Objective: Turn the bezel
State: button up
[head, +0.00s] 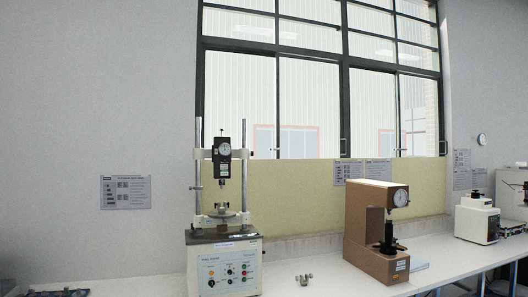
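Two machines with round dials stand on the bench. The tall twin-column tester (221,257) at centre left carries a small dial gauge (224,149) on a black upright body. The brown hardness tester (364,228) to the right has a larger white-faced dial (399,196) at the front of its head. Each dial has a dark rim, but the bezels are too small to make out in detail. I cannot tell which one the task names. My gripper is not in view, and nothing is seen touching either dial.
The white bench (310,268) runs along the wall under the window. A small metal part (303,279) lies between the two testers. A white machine (477,219) stands farther right. A dark object (525,190) is cut off at the right edge. The bench around the small part is mostly clear.

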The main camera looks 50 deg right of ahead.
aim_at(223, 153)
jog(key=u, duration=0.1)
jog(key=k, duration=0.25)
jog(key=z, duration=1)
jog(key=i, duration=1.75)
jog(key=u, duration=0.45)
jog(key=k, duration=0.85)
